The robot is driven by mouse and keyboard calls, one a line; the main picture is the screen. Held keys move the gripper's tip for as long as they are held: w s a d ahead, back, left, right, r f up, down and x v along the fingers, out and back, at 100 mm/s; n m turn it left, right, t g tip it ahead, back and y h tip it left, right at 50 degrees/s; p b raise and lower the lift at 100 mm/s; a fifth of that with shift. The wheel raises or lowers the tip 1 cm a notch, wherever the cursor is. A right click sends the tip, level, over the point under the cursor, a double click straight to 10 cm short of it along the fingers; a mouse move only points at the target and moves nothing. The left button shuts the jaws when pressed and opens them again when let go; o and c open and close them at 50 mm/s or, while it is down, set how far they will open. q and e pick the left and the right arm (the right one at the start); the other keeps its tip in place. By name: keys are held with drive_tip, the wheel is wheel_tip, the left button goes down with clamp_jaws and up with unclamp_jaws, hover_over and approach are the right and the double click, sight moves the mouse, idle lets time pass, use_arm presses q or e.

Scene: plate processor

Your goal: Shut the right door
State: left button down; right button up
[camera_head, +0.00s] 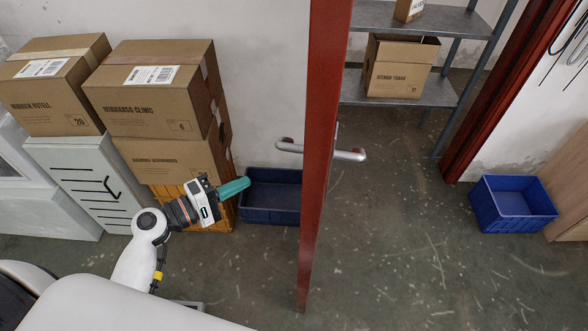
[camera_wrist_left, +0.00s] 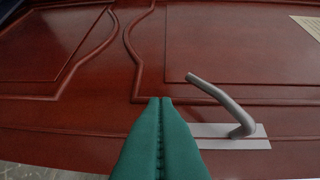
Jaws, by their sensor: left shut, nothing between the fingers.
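The red door (camera_head: 322,120) stands open, nearly edge-on in the head view, with a lever handle (camera_head: 350,154) on each side. The wrist view shows its panelled dark red face (camera_wrist_left: 220,45) with a grey lever handle (camera_wrist_left: 225,105) on a plate. My left gripper (camera_head: 247,182) has teal fingers and is shut and empty. It is left of the door in the head view. In the wrist view its fingertips (camera_wrist_left: 160,101) point at the door face, left of the handle; contact cannot be told. My right gripper is not in view.
Stacked cardboard boxes (camera_head: 150,115) and a white cabinet (camera_head: 80,180) stand at left. A blue bin (camera_head: 268,215) is behind the left gripper. Beyond the doorway are a grey shelf (camera_head: 440,92), another blue bin (camera_head: 512,215) and the red frame (camera_head: 500,95).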

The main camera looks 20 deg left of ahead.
use_arm(q)
drive_tip(key=w+d+r+h+p, duration=0.1)
drive_tip(key=w+d+p, duration=0.4)
drive_tip(key=d, duration=0.5)
drive_tip(key=w+r, duration=0.1)
drive_tip(key=w, duration=0.1)
drive_tip(key=shift+w+d+r, duration=0.3)
drive_tip(key=shift+w+d, duration=0.05)
drive_tip(key=shift+w, duration=0.05)
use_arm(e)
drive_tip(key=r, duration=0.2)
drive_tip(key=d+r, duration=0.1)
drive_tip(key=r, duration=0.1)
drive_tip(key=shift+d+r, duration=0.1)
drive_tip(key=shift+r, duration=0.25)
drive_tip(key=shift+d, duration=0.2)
use_arm(q)
drive_tip(key=shift+d, duration=0.15)
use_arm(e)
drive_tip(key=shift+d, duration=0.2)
